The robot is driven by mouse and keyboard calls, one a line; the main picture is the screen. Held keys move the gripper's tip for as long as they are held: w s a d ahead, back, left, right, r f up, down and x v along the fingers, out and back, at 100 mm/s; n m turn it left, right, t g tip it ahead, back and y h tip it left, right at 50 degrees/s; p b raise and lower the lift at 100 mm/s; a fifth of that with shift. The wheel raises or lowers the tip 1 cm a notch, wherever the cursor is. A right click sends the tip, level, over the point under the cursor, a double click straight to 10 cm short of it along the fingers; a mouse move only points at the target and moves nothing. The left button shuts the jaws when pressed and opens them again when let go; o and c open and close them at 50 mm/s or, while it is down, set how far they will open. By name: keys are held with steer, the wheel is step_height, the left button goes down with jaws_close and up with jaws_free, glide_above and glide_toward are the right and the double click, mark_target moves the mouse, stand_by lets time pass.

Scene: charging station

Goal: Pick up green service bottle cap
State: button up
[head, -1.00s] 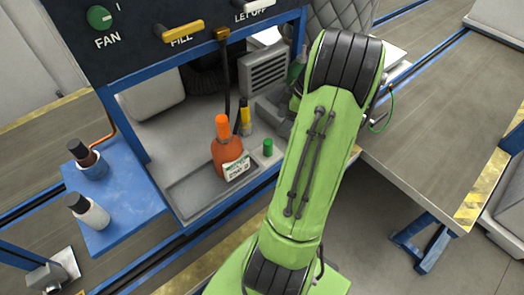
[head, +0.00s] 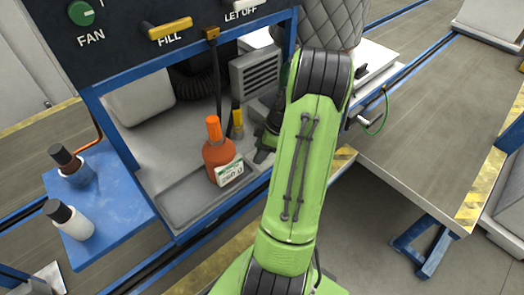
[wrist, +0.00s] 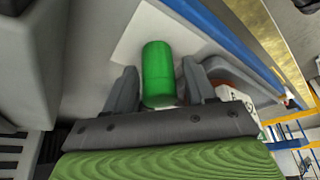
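The green cap (wrist: 158,72) stands between the two dark fingers of my gripper (wrist: 159,88) in the wrist view. The fingers are open around it, with a narrow gap on each side. In the head view my gripper (head: 266,142) is low over the grey bench, right of the orange bottle; its fingertips are hard to make out. The orange bottle (head: 216,155) with an orange top and white label stands upright in the bench's shallow tray.
A vented grey box (head: 256,75) is behind. Two capped bottles stand on the blue side shelf (head: 110,215). A control panel (head: 120,35) overhangs the bench.

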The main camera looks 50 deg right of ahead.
steer(key=shift+r, duration=0.1)
steer(key=c, duration=0.8)
